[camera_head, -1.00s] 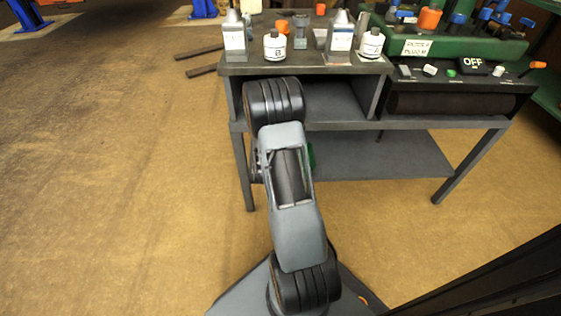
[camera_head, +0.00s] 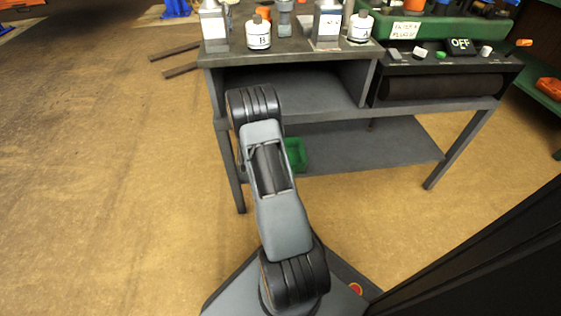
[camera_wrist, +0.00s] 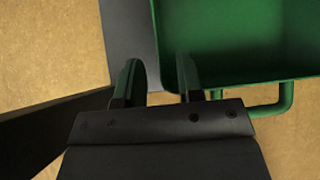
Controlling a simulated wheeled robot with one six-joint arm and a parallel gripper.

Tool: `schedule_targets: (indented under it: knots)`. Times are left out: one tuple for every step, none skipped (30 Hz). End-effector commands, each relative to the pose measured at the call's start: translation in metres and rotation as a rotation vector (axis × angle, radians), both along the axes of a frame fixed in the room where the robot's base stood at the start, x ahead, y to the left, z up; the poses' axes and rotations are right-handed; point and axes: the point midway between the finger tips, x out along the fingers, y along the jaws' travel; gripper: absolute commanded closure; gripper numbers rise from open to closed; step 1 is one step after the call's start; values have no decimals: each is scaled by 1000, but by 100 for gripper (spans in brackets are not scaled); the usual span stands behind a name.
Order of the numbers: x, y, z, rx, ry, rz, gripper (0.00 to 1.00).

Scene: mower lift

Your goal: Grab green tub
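The green tub (camera_head: 296,152) sits on the lower shelf of the workbench, partly hidden behind my arm in the head view. In the wrist view the tub (camera_wrist: 245,40) fills the upper right, its empty interior and a green handle bar (camera_wrist: 272,108) showing. My gripper (camera_wrist: 158,85) is open, its two fingers apart at the tub's near left corner. The left finger is outside the tub, and the right finger overlaps its inside in the picture. The tub's left wall shows between them; I cannot tell if either finger touches it. The head view hides my gripper behind my arm.
The grey workbench (camera_head: 340,54) has an open compartment above its lower shelf (camera_head: 385,145). White bottles, including one marked B (camera_head: 258,36), stand on top. A bench leg (camera_head: 231,175) stands left of my arm.

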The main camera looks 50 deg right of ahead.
Motion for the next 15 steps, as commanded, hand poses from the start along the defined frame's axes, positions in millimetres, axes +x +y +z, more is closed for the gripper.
schedule_targets:
  knots:
    - [2,-3,-7,0,0,-1,66]
    - [4,-4,-10,0,0,-1,66]
    - [8,-7,-15,-1,-2,-1,66]
    - [10,-9,-18,0,0,-1,66]
    - [13,-11,-21,0,-1,-2,66]
    - [16,-14,-25,0,0,-1,66]
    - [18,-16,-27,-1,0,-2,66]
    - [19,-18,-28,-1,0,-2,66]
    - [21,-20,-31,-1,0,-2,66]
    - [23,-21,-33,0,1,-3,66]
    - [24,-22,-34,0,1,-3,66]
    - [25,-23,-35,0,1,-3,66]
    - [26,-24,-35,0,0,-3,66]
    - [26,-24,-35,0,-1,-2,66]
    - [26,-24,-35,0,-1,-2,66]
